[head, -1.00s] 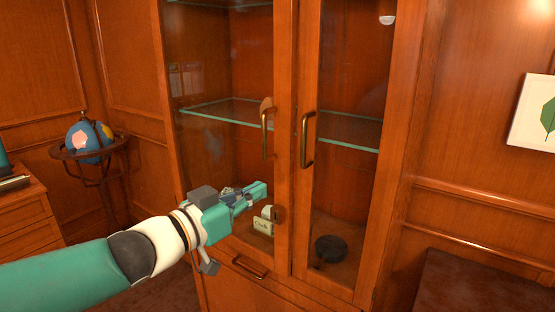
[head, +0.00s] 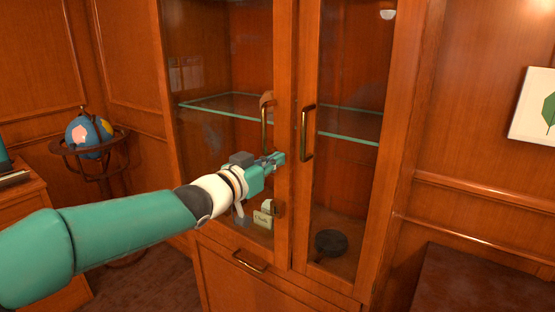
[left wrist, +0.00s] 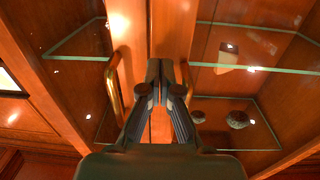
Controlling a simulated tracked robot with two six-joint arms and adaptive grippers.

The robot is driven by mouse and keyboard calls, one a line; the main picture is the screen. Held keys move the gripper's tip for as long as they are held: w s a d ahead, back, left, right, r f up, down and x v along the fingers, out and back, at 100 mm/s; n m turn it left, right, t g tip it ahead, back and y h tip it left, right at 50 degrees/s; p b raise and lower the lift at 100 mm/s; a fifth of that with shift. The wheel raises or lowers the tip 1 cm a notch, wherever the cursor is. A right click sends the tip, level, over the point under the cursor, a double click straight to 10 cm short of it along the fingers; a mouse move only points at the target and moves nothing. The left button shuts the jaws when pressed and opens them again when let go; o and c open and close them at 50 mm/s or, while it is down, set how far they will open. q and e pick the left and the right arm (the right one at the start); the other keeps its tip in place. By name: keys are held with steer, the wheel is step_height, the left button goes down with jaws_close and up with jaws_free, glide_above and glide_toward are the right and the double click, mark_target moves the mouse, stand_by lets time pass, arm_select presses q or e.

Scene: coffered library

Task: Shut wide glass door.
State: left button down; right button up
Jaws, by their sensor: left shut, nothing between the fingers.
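The wide glass door (head: 284,215) is the left of two doors on a tall wooden cabinet. It looks shut or nearly flush with the narrower right door (head: 312,225); I cannot tell if a small gap is left. Its brass handle (head: 264,128) is upright near its inner edge. My left gripper (head: 282,157) is shut and empty, with its fingertips at the door's inner frame, just right of and below the handle. In the left wrist view the shut fingers (left wrist: 166,72) point at the frames between two brass handles; contact is unclear. My right gripper is out of view.
The right door's handle (head: 307,133) is close to my fingertips. Behind the glass are glass shelves, a chalk box (head: 263,219) and a dark round object (head: 330,243). A drawer handle (head: 249,262) is below. A globe (head: 88,134) stands at left.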

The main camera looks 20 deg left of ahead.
arm_select(q)
steer(key=shift+w+d, duration=0.1)
steer(key=shift+w, duration=0.55)
steer(key=shift+w+d+r+p, duration=0.1)
steer(key=shift+w+d+p, duration=0.1)
steer(key=shift+w+p, duration=0.3)
steer(key=shift+w, duration=0.35)
